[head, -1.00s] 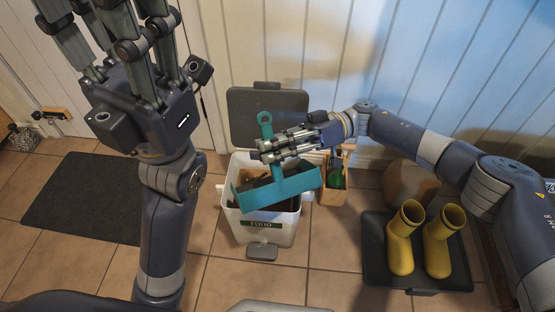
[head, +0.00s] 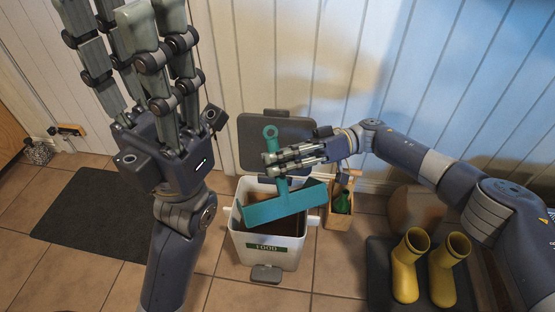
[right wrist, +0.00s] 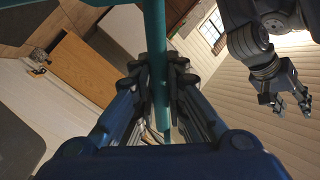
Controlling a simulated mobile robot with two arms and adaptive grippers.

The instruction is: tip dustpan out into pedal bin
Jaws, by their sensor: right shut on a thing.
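The teal dustpan (head: 285,204) hangs over the open white pedal bin (head: 262,248), its wide pan tilted and its handle pointing up. My right gripper (head: 270,160) is shut on the handle; in the right wrist view the gripper (right wrist: 160,88) closes around the teal handle (right wrist: 154,35). The bin's dark lid (head: 278,140) stands up at the back. Dark brown shows inside the bin behind the pan. I cannot tell whether anything is still in the pan. My left gripper (head: 125,40) is raised, empty, with its fingers spread, left of the bin.
A wooden caddy with a green bottle (head: 342,205) stands close to the bin's right. Yellow boots (head: 423,268) stand on a dark tray at the right. A dark mat (head: 105,205) lies at the left. The panelled wall is close behind the bin.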

